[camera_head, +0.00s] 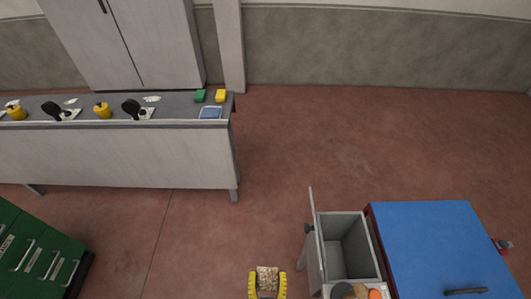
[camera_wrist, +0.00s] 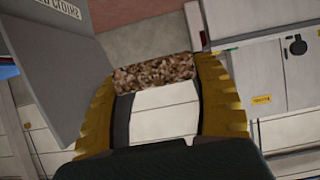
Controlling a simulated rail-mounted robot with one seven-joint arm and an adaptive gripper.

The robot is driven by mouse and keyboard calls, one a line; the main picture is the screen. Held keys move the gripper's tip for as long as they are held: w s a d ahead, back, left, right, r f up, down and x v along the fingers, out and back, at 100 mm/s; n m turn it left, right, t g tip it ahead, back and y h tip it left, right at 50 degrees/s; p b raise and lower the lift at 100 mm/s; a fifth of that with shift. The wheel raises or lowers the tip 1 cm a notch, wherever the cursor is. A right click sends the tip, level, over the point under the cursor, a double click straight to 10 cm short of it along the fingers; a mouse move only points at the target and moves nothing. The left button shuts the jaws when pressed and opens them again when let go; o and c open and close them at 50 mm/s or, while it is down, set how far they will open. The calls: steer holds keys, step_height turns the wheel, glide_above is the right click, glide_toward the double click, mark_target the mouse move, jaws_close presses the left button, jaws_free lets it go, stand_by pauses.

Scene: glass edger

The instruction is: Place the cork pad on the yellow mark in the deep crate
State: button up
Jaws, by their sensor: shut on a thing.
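My gripper (camera_head: 267,285) is at the bottom middle of the head view, its yellow fingers shut on the speckled brown cork pad (camera_head: 268,275). In the wrist view the cork pad (camera_wrist: 157,73) spans between the fingertips of my gripper (camera_wrist: 155,80), held in the air. A deep grey open-topped bin (camera_head: 353,213) stands to the right of my gripper in the head view, apart from it. I cannot tell whether it is the deep crate. No yellow mark shows inside it; part of its inside is hidden.
An upright grey panel (camera_head: 317,237) stands along the bin's left side. A blue-topped table (camera_head: 430,240) with a dark tool is right of it. Green drawers (camera_head: 40,255) are at lower left. A long bench (camera_head: 110,155) is behind. Red floor between is clear.

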mark_target(266, 286)
step_height(266, 286, up, 17)
steer(key=s+p, duration=0.1)
steer(key=p, duration=2)
steer(key=shift+s+a+f, duration=0.2)
steer(key=shift+s+a, duration=0.1)
steer(key=shift+s, duration=0.1)
steer(key=shift+d+f, duration=0.1)
